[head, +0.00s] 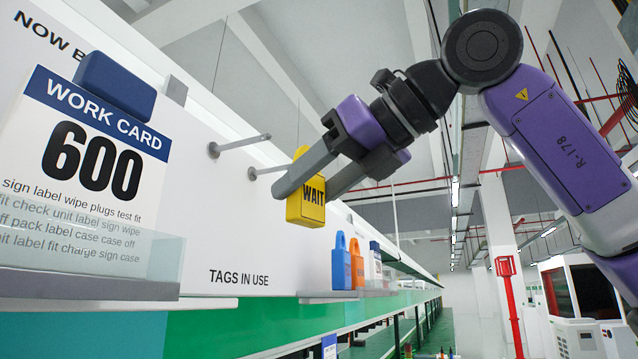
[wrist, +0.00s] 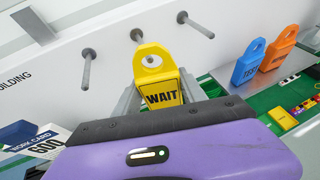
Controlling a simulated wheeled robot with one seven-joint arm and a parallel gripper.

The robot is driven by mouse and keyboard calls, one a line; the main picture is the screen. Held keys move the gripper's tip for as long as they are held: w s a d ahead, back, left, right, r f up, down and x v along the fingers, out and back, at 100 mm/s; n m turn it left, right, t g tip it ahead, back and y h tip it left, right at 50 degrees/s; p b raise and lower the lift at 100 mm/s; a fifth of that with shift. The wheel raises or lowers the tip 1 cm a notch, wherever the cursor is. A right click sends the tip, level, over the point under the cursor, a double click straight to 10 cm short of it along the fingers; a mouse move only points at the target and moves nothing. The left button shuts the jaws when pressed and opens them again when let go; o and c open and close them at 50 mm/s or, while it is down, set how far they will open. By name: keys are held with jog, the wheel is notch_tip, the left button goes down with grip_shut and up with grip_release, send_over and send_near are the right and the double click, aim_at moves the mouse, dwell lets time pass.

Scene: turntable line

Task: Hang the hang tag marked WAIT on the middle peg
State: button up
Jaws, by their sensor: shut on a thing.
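My gripper (head: 308,196) is shut on the yellow hang tag marked WAIT (head: 313,205). The tag is held upright near the white board, with its ring upward. It also shows in the wrist view (wrist: 161,91), between the fingers. Two grey pegs stick out of the board in the head view: a nearer peg (head: 240,144) and a farther peg (head: 270,170), whose tip is close to the tag's ring. In the wrist view the left peg (wrist: 87,70) is bare. The other peg (wrist: 137,36) is partly behind the ring; I cannot tell whether it passes through the hole.
A blue tag (head: 341,262) and an orange tag (head: 357,264) stand on a ledge to the right, past the words TAGS IN USE. A work card marked 600 (head: 90,140) stands in a clear holder at left. A green rail runs below the board.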

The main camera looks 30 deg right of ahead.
jog(key=shift+a+x, duration=0.2)
jog(key=shift+x, duration=0.6)
jog(key=shift+a+x, duration=0.15)
jog(key=shift+x, duration=0.65)
jog(key=shift+r, duration=0.1)
jog(key=o, duration=1.4)
jog(key=shift+s, duration=0.1)
